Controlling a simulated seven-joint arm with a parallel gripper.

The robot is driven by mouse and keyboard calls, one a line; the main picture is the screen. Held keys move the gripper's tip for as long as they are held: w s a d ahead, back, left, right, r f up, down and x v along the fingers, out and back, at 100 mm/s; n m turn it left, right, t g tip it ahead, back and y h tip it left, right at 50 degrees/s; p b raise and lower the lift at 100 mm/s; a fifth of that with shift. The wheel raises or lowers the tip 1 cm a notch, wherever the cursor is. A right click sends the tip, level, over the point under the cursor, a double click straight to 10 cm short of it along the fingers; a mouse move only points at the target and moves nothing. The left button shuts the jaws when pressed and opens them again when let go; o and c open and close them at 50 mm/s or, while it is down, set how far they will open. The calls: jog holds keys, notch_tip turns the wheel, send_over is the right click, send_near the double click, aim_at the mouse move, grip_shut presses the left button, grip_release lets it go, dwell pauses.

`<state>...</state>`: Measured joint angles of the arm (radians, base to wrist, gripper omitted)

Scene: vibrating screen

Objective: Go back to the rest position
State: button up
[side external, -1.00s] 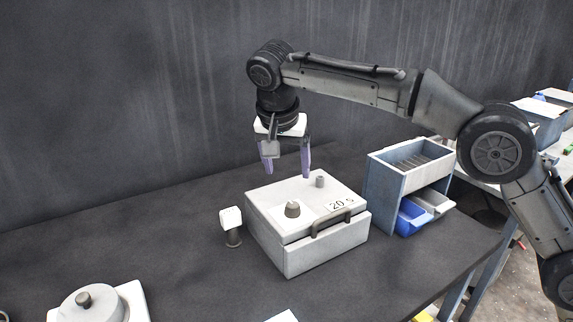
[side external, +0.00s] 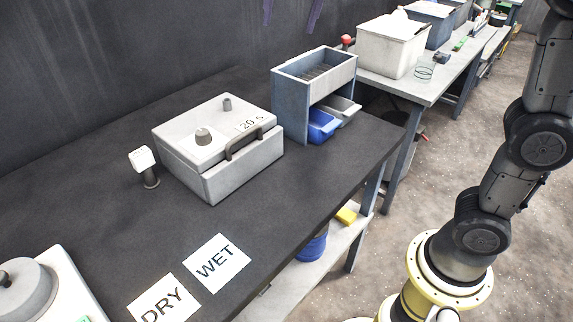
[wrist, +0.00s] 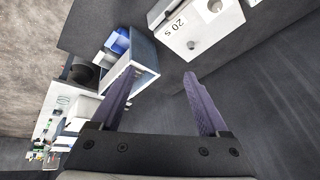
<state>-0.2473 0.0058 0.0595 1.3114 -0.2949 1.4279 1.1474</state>
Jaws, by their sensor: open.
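My gripper (wrist: 160,74) is open and empty in the wrist view, its two purple fingers apart with nothing between them. In the side view only the tips of its fingers (side external: 291,12) show at the top edge, high above the bench; the rest of it is out of frame. The white box labelled "20 s" (side external: 232,179) stands on the dark bench below, with a grey knob and a handle. Part of this box (wrist: 203,32) also shows at the top of the wrist view. My gripper is clear of it.
A blue-grey rack (side external: 291,109) with blue and grey bins stands right of the box. A small white-topped post (side external: 142,160) is at its left. DRY (side external: 163,301) and WET (side external: 217,262) cards lie at the front. A second table (side external: 425,88) holds crates. The front bench area is mostly clear.

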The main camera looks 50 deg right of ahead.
jog(key=s+d+f+n+y, duration=0.1)
jog(key=s+d+f+n, duration=0.15)
jog(key=s, duration=0.55)
jog(key=s+d+f+n, duration=0.1)
jog(key=s+d+f, duration=0.25)
jog(key=s, duration=0.55)
jog(key=s+a+f+n, duration=0.1)
jog(key=s+f+n, duration=0.2)
jog(key=f, duration=0.3)
jog(key=s+a+f+n+t+y, duration=0.1)
jog(key=s+f+n, duration=0.2)
jog(key=f, duration=0.3)
jog(key=shift+a+n, duration=0.3)
jog(key=shift+n, duration=0.15)
